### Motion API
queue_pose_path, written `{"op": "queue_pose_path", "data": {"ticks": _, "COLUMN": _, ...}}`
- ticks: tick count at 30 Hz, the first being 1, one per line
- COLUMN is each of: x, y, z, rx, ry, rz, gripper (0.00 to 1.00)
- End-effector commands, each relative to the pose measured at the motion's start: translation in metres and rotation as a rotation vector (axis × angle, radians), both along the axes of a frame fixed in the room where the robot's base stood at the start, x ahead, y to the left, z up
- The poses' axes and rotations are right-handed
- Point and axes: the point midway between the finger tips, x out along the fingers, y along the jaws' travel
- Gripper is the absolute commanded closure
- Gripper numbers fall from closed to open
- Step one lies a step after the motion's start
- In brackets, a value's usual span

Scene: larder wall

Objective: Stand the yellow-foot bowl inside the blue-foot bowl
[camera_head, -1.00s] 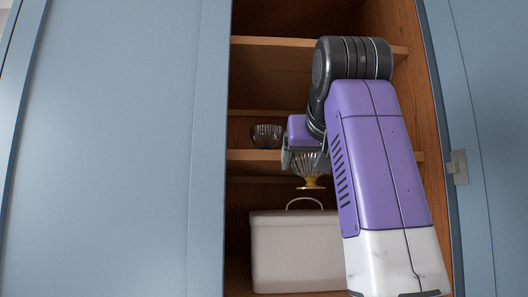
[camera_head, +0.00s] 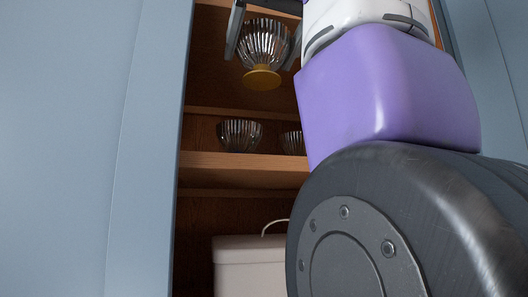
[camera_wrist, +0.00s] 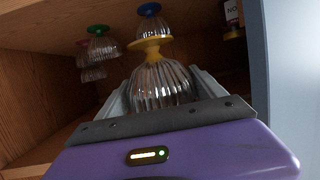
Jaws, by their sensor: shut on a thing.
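My gripper (camera_head: 265,38) is shut on the yellow-foot bowl (camera_head: 265,42), a ribbed clear glass bowl with a yellow foot. It holds the bowl upright in the air, above the shelf with the other bowls in the head view. In the wrist view, which is upside down, the yellow-foot bowl (camera_wrist: 160,82) sits between the fingers. The blue-foot bowl (camera_wrist: 150,24) stands beyond it on the shelf, apart from it. In the head view a glass bowl (camera_head: 240,134) stands at the shelf's left; its foot is hidden by the shelf edge.
A labelled item (camera_wrist: 232,14) is at the wrist view's right edge. A pale lidded box (camera_head: 248,265) stands below the shelf (camera_head: 240,168). Cupboard doors flank the opening.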

Motion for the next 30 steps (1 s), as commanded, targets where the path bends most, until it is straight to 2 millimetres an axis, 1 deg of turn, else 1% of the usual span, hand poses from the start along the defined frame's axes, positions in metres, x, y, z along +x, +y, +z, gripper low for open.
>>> {"op": "queue_pose_path", "data": {"ticks": 1, "x": 0.013, "y": 0.006, "z": 0.005, "rx": -0.002, "ry": 0.004, "rz": 0.000, "gripper": 0.70}}
{"op": "queue_pose_path", "data": {"ticks": 3, "x": 0.029, "y": 0.012, "z": 0.006, "rx": -0.002, "ry": 0.004, "rz": 0.000, "gripper": 0.70}}
{"op": "queue_pose_path", "data": {"ticks": 12, "x": 0.097, "y": 0.040, "z": 0.007, "rx": -0.002, "ry": 0.002, "rz": 0.000, "gripper": 0.70}}
{"op": "queue_pose_path", "data": {"ticks": 15, "x": 0.116, "y": 0.047, "z": 0.006, "rx": -0.001, "ry": 0.003, "rz": 0.001, "gripper": 0.70}}
{"op": "queue_pose_path", "data": {"ticks": 18, "x": 0.128, "y": 0.052, "z": 0.005, "rx": 0.000, "ry": 0.000, "rz": 0.000, "gripper": 0.70}}
{"op": "queue_pose_path", "data": {"ticks": 23, "x": 0.137, "y": 0.056, "z": 0.000, "rx": 0.000, "ry": -0.001, "rz": 0.000, "gripper": 0.70}}
{"op": "queue_pose_path", "data": {"ticks": 30, "x": 0.137, "y": 0.056, "z": -0.028, "rx": 0.001, "ry": -0.002, "rz": 0.000, "gripper": 0.70}}
